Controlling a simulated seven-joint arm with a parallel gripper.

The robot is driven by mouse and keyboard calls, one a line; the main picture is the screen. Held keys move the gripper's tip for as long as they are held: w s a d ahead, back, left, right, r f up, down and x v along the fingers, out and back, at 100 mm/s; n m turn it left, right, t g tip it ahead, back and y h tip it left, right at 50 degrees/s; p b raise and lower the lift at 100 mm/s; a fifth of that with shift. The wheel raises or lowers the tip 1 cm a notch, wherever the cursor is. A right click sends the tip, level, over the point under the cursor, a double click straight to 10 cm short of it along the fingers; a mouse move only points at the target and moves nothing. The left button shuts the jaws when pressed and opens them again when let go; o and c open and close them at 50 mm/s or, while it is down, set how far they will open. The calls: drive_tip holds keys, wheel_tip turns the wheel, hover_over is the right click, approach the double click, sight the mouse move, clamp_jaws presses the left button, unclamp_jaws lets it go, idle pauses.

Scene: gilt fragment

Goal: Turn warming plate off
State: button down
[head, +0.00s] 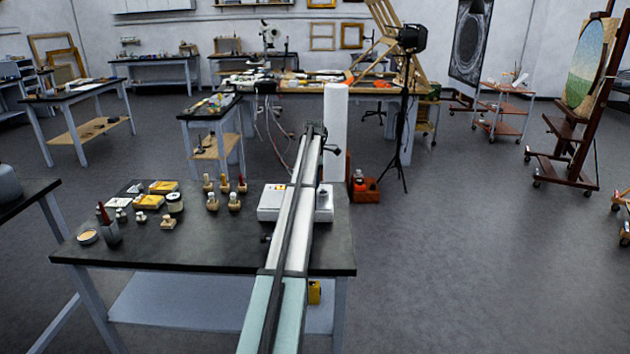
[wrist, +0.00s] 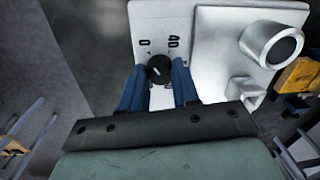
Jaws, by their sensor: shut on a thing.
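The white warming plate (head: 270,203) stands at the right end of the dark workbench. My arm crosses it in the head view and hides part of it, and I cannot make out my gripper there. In the wrist view the plate's control panel (wrist: 147,20) shows a black round knob (wrist: 157,67) with a white pointer line and printed marks, one like a 0 and one like a 40. My gripper (wrist: 158,82) has its blue fingers on either side of the knob and is shut on it. Which mark the pointer faces is hard to tell.
A light metal pot (wrist: 273,45) stands on the plate, clear of the fingers. Left of the plate on the workbench (head: 200,250) are wooden-handled stamps (head: 212,201), yellow boxes (head: 148,202), jars and a dark brush cup (head: 112,232). Open floor lies to the right.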

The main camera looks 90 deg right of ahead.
drive_tip(key=shift+n, duration=0.3)
drive_tip(key=c, duration=1.1)
unclamp_jaws()
wheel_tip(320, 180, up, 14)
drive_tip(key=shift+w+d, duration=0.15)
drive_tip(key=shift+d, duration=0.3)
drive_tip(key=shift+f, duration=0.1)
